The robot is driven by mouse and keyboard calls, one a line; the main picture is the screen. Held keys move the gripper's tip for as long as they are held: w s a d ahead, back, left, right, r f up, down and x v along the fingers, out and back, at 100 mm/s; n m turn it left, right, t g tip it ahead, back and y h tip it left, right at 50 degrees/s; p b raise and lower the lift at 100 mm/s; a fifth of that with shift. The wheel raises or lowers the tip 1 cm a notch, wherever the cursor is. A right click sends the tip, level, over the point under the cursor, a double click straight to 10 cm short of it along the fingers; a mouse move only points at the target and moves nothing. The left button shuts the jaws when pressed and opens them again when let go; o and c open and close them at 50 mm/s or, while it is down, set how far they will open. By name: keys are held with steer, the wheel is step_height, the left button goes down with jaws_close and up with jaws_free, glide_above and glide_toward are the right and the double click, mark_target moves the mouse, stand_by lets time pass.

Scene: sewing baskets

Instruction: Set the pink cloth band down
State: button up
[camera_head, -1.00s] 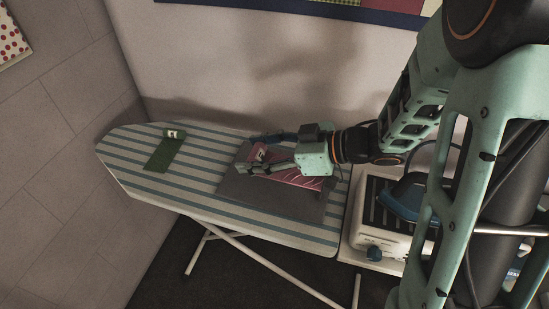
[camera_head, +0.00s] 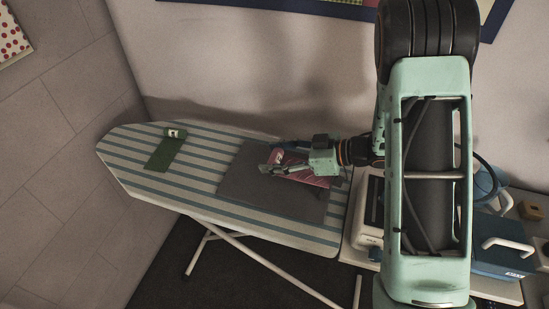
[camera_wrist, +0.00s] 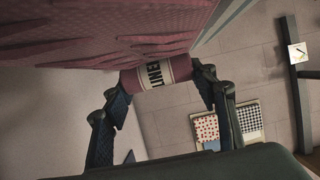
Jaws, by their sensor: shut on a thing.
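The pink cloth band (camera_head: 306,175) is at my gripper (camera_head: 270,162), above or on the dark grey mat (camera_head: 245,185) on the ironing board; I cannot tell how high. In the wrist view, the band (camera_wrist: 85,45) spreads across the top left. Its end with a pale label in dark letters (camera_wrist: 156,73) lies between the fingertips of my gripper (camera_wrist: 162,78), which are shut on it. The gripper and wrist hide part of the band in the head view.
A striped ironing board (camera_head: 130,165) carries a green band (camera_head: 160,155) with a pale label at its left. Board space between the green band and the mat is clear. A blue box with a white handle (camera_head: 500,262) stands at right. A wall is close behind.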

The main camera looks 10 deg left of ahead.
mark_target(308, 176)
steer(key=shift+f, duration=0.25)
steer(key=shift+f, duration=0.15)
steer(key=o, duration=1)
steer(key=v, duration=0.7)
steer(key=shift+s+d, duration=0.1)
steer(key=shift+d, duration=0.25)
steer(key=shift+a, duration=0.1)
